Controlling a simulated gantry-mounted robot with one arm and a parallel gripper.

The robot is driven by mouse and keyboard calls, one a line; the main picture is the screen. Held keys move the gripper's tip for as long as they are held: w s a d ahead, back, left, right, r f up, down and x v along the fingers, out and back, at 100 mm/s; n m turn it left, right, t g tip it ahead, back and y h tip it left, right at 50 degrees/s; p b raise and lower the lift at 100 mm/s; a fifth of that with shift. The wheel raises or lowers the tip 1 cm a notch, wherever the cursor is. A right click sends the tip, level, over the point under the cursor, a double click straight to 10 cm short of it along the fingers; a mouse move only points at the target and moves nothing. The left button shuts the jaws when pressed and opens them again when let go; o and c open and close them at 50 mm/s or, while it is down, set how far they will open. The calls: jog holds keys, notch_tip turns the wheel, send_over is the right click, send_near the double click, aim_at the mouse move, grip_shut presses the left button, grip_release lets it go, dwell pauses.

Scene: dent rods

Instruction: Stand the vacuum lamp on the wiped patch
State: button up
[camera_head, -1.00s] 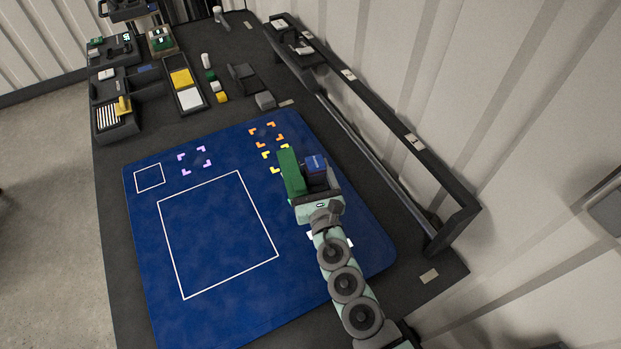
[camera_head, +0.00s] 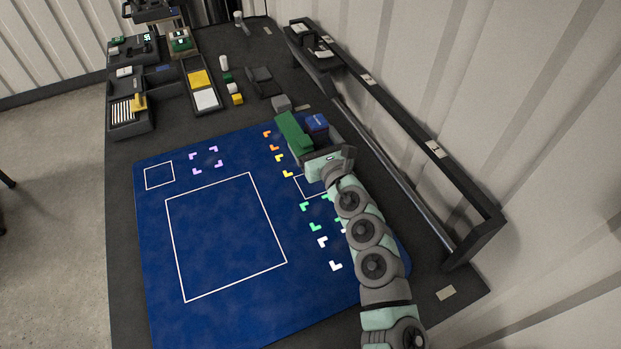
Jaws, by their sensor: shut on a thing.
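My gripper (camera_head: 318,150) is at the back right part of the blue mat (camera_head: 150,275). It is shut on a blocky green and blue thing (camera_head: 291,132), with a green slab on the left and a blue block at right. I cannot tell whether this is the vacuum lamp, nor how high above the mat it is. The fingers are mostly hidden. I cannot pick out a wiped patch for certain. The mat has a large white outline (camera_head: 176,250), a small one (camera_head: 146,178) at the far left, and another (camera_head: 306,195) partly hidden by my arm.
Coloured corner marks (camera_head: 318,226) line the mat's right side. Behind the mat stand a tray with yellow and white pads (camera_head: 200,82), a striped holder (camera_head: 125,112), small blocks (camera_head: 237,99) and a grey block (camera_head: 281,103). A dark rail (camera_head: 400,120) runs along the right wall. The large outline is clear.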

notch_tip(320, 180, down, 14)
jog(key=b, duration=0.3)
jog(key=shift+d+r+b, duration=0.1)
jog(key=shift+r+b, duration=0.05)
jog(key=shift+b, duration=0.15)
jog(key=shift+f, duration=0.4)
jog(key=shift+f+b, duration=0.2)
jog(key=shift+b, duration=0.1)
jog(key=o, duration=2)
jog(key=shift+r, duration=0.1)
jog(key=shift+r, duration=0.15)
jog(key=v, duration=1)
jog(key=shift+s+p, duration=0.3)
jog(key=shift+p, duration=0.1)
jog(key=shift+s+d, duration=0.25)
jog(key=shift+s, duration=0.35)
